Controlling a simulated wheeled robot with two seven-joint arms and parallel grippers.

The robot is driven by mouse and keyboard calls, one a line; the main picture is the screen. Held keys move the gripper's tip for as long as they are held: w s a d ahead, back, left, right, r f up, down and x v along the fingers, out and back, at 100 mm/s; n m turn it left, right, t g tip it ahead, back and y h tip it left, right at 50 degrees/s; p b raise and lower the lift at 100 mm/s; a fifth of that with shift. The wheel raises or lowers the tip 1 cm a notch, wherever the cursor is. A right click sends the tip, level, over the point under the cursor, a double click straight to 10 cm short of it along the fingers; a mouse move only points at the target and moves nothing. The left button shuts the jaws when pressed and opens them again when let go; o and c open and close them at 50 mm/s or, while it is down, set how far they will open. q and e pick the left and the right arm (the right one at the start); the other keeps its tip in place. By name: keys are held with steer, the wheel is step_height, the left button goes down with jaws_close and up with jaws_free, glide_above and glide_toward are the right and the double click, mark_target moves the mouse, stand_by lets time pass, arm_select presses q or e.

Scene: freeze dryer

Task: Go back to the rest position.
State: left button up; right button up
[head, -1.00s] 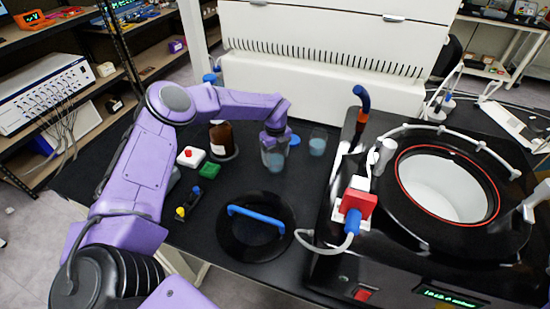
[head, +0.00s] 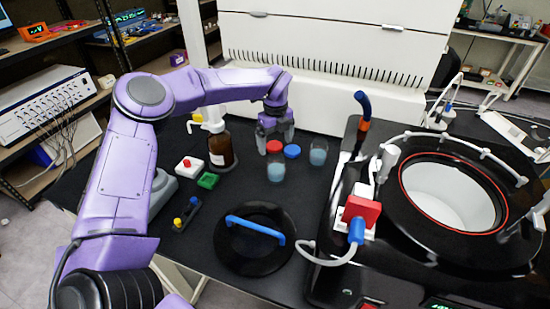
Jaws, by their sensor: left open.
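My left gripper (head: 275,140) is open, pointing down above the back of the black bench. It looks empty. Just below it in the picture lie a red cap (head: 274,147) and a blue cap (head: 292,151). A beaker with pale blue liquid (head: 277,170) stands in front of the gripper, apart from it. A second such beaker (head: 318,153) stands to the right. My right gripper is not in view.
A brown bottle (head: 221,150) stands left of my gripper. A black lid with a blue handle (head: 254,238) lies at the front. The freeze dryer (head: 385,270) with its round open chamber fills the right. A white machine (head: 330,95) stands behind.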

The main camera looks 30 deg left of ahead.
arm_select(q)
steer(key=shift+r, duration=0.85)
